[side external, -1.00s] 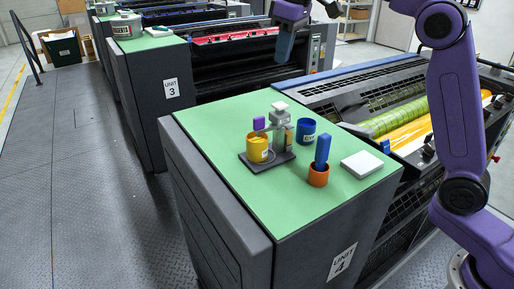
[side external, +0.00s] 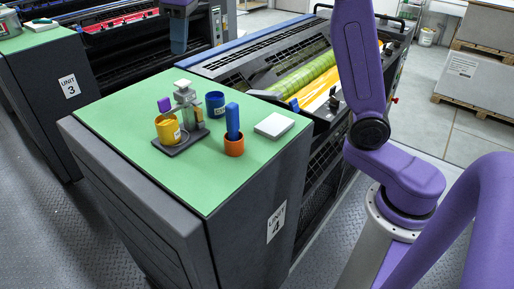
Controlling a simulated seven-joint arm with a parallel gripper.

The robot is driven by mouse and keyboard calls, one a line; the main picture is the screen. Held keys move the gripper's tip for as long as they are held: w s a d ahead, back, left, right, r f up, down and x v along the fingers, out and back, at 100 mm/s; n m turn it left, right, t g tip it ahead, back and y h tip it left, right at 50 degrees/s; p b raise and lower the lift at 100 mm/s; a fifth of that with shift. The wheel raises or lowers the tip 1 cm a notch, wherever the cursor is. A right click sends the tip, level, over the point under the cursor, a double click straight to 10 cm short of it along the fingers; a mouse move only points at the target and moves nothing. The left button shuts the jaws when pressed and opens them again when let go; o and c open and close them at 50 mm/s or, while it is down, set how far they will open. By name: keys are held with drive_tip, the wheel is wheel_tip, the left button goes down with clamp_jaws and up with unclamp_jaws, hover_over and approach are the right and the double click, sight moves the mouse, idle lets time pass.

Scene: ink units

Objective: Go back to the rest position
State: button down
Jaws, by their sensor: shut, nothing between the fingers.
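My gripper (side external: 179,35) hangs above the far side of the unit 4 worktop at the top of the view, clear of everything on it. Its fingers are shut and hold nothing. The green worktop (side external: 120,117) carries a yellow cup (side external: 168,133) with a purple-topped tool (side external: 164,104) in it, on a dark stand base beside a grey stand (side external: 184,96). A blue cup (side external: 215,104) stands behind. An orange cup (side external: 234,147) holds an upright blue-handled tool (side external: 232,120). A white block (side external: 274,125) lies flat at the right.
The press unit with yellow and green rollers (side external: 305,78) stands behind the worktop. Unit 3 (side external: 50,85) is at the left, with a walkway between. Pallets with grey stacks (side external: 480,80) stand at the far right. The air around my gripper is free.

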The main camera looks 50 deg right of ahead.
drive_tip(key=s+d+f+n, duration=0.2)
drive_tip(key=s+f, duration=0.4)
drive_tip(key=s, duration=0.5)
drive_tip(key=s+d+f+n+g, duration=0.1)
drive_tip(key=s+d+f, duration=0.3)
drive_tip(key=s+f, duration=0.3)
drive_tip(key=s+d+f+n, duration=0.2)
drive_tip(key=s+f, duration=0.4)
drive_tip(key=s, duration=0.8)
drive_tip(key=shift+s+d+f+n+h, duration=0.3)
drive_tip(key=shift+d+f+h, duration=0.05)
drive_tip(key=shift+d+h, duration=0.05)
